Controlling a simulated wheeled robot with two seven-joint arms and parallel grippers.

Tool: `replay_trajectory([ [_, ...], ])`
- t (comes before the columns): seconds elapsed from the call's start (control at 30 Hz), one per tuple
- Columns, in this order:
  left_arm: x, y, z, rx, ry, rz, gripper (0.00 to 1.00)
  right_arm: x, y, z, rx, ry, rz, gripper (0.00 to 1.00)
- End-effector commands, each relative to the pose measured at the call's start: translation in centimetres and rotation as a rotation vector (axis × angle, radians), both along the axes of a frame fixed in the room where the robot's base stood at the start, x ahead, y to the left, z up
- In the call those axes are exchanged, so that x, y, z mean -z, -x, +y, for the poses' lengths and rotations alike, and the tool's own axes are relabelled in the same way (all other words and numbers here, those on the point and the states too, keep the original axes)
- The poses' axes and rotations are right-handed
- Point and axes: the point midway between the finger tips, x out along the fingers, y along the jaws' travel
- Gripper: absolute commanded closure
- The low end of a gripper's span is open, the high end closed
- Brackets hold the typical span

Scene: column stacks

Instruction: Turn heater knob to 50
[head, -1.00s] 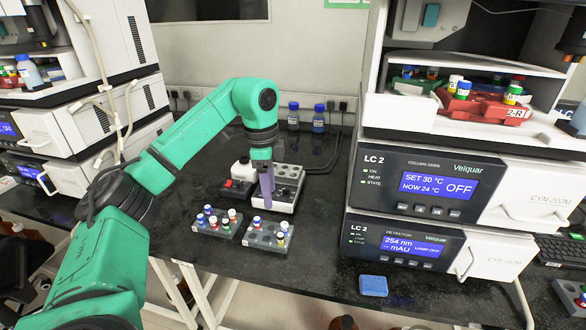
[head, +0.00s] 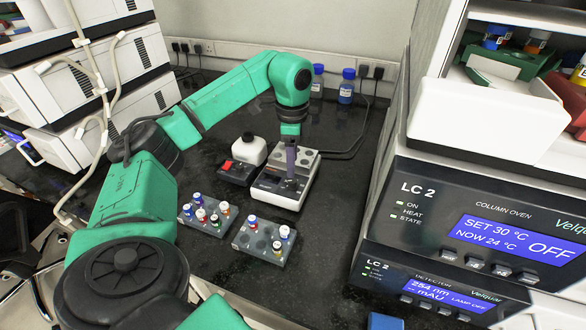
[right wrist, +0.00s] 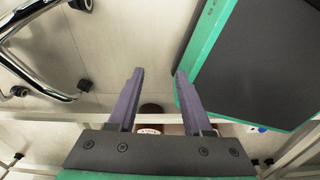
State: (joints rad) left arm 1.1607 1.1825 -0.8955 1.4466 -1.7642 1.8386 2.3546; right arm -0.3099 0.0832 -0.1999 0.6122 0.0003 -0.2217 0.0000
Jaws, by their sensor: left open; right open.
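The heater (head: 272,194) is a small white and grey block with round wells, on the black bench in the middle of the head view. My left gripper (head: 290,180) points straight down over its front part, with its purple fingertips at or just above the front panel. The fingers cover the spot where a knob would be, so I cannot read its setting or tell whether they touch it. The left gripper is open. My right gripper (right wrist: 158,72) is open and empty in the right wrist view, over the floor away from the heater.
Two vial racks (head: 206,212) (head: 263,242) stand in front of the heater. Blue-capped bottles (head: 346,88) stand behind. The LC 2 column oven (head: 480,215) rises at the right.

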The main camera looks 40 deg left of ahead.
Motion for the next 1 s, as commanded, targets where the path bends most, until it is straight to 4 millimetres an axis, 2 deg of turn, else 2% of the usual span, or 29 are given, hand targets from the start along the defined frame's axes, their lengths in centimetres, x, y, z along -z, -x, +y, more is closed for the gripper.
replay_trajectory([
  [0.1,3.1,0.1,0.1,-0.002,-0.001,0.004,0.39,-0.1,-0.7,0.0,0.000,0.000,-0.011,0.50],
  [0.23,5.2,0.1,0.0,-0.001,0.000,0.001,0.39,-0.2,-1.3,0.1,0.000,-0.002,-0.022,0.50],
  [0.33,6.0,0.0,0.0,-0.001,0.000,0.000,0.39,-0.2,-1.3,0.1,0.000,-0.002,-0.023,0.50],
  [0.57,6.2,0.0,0.0,-0.001,0.001,-0.001,0.39,-0.2,-1.3,0.2,0.000,-0.003,-0.023,0.50],
  [0.73,6.1,0.0,0.0,-0.001,0.001,-0.001,1.00,-0.1,-1.3,0.4,0.001,-0.007,-0.022,0.50],
  [1.0,6.1,0.0,0.0,0.009,0.001,-0.001,1.00,-0.2,-1.2,0.5,0.001,-0.009,-0.021,0.50],
])
